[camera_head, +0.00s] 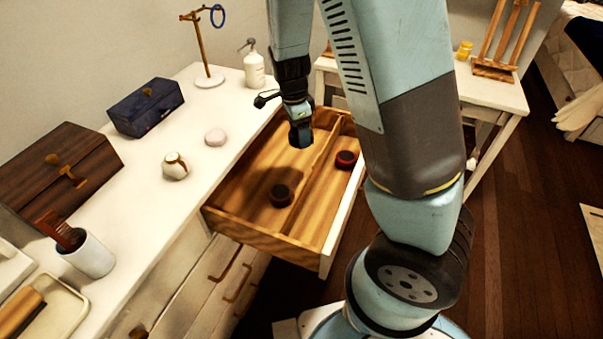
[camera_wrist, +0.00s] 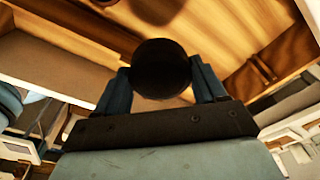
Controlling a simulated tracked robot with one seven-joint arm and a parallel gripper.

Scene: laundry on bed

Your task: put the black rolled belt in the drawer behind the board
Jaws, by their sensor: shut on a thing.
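My gripper (camera_head: 301,138) points down over the far end of the open drawer (camera_head: 252,236), on the side behind the dividing board (camera_head: 312,178). In the wrist view its two blue fingers (camera_wrist: 161,90) are shut on a round black thing, the black rolled belt (camera_wrist: 161,66). A dark brown roll (camera_head: 281,195) lies behind the board, towards the near end. A dark red roll (camera_head: 346,159) lies in front of the board.
The white dresser top (camera_head: 190,215) holds a blue box (camera_head: 146,107), a wooden box (camera_head: 62,168), a small jar (camera_head: 175,166), a white bottle (camera_head: 254,68) and a ring stand (camera_head: 205,60). The drawer floor between gripper and brown roll is clear.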

